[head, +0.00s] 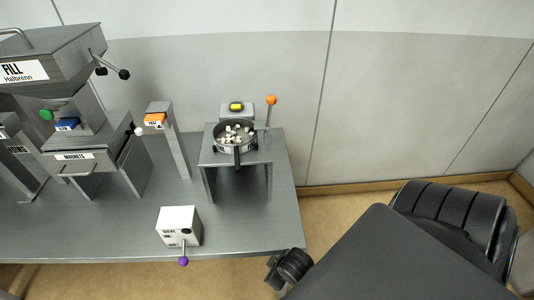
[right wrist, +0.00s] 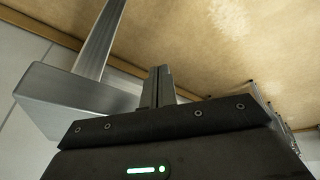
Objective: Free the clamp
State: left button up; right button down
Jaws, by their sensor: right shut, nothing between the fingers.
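A round dark-rimmed pan (head: 235,136) full of whitish pieces sits on a grey stand (head: 209,158) near the table's right end. A dark upright piece (head: 237,156) shows at the pan's front, and a lever with an orange ball (head: 271,100) stands at its right. I cannot tell which part is the clamp. My right gripper (right wrist: 160,72) is shut and empty in the right wrist view, apart from the pan. In the head view, my right arm reaches in from the lower right toward the table's front right corner. My left gripper is out of view.
A white box with a purple-knobbed lever (head: 180,226) stands at the table's front edge. A grey hopper marked FILL (head: 60,62) and a lower drawer unit (head: 80,160) stand left. An orange-topped post (head: 163,128) stands between. The right wrist view shows a metal leg (right wrist: 100,40) and tan floor.

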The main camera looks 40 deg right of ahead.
jog(key=w+d+r+n+t+h+p, duration=0.1)
jog(key=w+d+r+n+t, duration=0.15)
jog(key=w+r, duration=0.4)
jog(key=w+d+r+n+t, duration=0.1)
jog(key=w+d+r+t, duration=0.25)
jog(key=r, duration=0.65)
jog(key=w+d+r+n+t+h+p, duration=0.1)
jog(key=w+d+r+n+t, duration=0.25)
jog(key=r, duration=0.55)
jog(key=w+d+r+n+t, duration=0.2)
jog(key=r, duration=0.6)
jog(key=w+d+r+n+t, duration=0.2)
jog(key=d+r+t, duration=0.1)
jog(key=r, duration=0.5)
jog(key=shift+d, duration=0.15)
jog(key=shift+w+p, duration=0.1)
jog(key=shift+p, duration=0.2)
jog(key=w+d+r+p, duration=0.1)
jog(key=w+p, duration=0.3)
jog(key=w, duration=0.6)
jog(key=d, duration=0.1)
jog(key=s+d+p, duration=0.1)
jog(key=s+d+f+p, duration=0.1)
jog(key=d, duration=0.1)
